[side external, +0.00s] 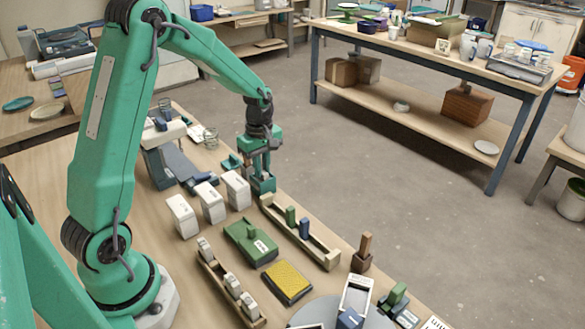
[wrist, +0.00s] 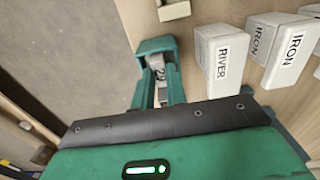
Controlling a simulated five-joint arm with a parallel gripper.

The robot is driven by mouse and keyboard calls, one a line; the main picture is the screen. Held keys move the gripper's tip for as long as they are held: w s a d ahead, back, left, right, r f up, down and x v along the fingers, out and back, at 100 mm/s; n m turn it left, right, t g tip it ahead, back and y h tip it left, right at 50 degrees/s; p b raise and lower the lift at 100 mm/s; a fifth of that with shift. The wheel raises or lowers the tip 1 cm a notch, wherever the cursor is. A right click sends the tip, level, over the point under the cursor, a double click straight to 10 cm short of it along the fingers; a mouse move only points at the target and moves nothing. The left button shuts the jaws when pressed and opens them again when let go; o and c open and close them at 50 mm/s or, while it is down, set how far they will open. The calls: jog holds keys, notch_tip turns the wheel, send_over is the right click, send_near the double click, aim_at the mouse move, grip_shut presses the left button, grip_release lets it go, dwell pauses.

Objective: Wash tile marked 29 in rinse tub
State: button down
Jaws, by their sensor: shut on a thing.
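My gripper (wrist: 158,75) is shut on a small grey-white tile marked 29 (wrist: 159,69) in the wrist view. In the side view, my gripper (side external: 262,180) points down near the table's far edge, just right of the row of white containers; the tile is hard to make out there. The nearest white container in the wrist view reads RIVER (wrist: 220,57). Two more read IRON (wrist: 262,40) and IRON (wrist: 292,55). In the side view the white containers (side external: 210,202) stand in a row. I cannot tell which thing is the rinse tub.
A wooden rack (side external: 325,254) with green and blue pieces lies close to my gripper. A green block (side external: 250,243), a yellow pad (side external: 288,281) and a rack of white tiles (side external: 213,272) stand nearer. A grey round surface (side external: 315,312) is at the bottom. Floor (side external: 400,180) lies beyond the edge.

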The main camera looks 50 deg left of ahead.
jog(key=shift+r, duration=0.3)
jog(key=shift+f, duration=0.4)
jog(key=shift+r, duration=0.4)
jog(key=shift+f, duration=0.4)
dwell(1.4)
jog(key=shift+r, duration=0.15)
dwell(2.4)
jog(key=shift+r, duration=2.9)
jog(key=shift+r, duration=0.15)
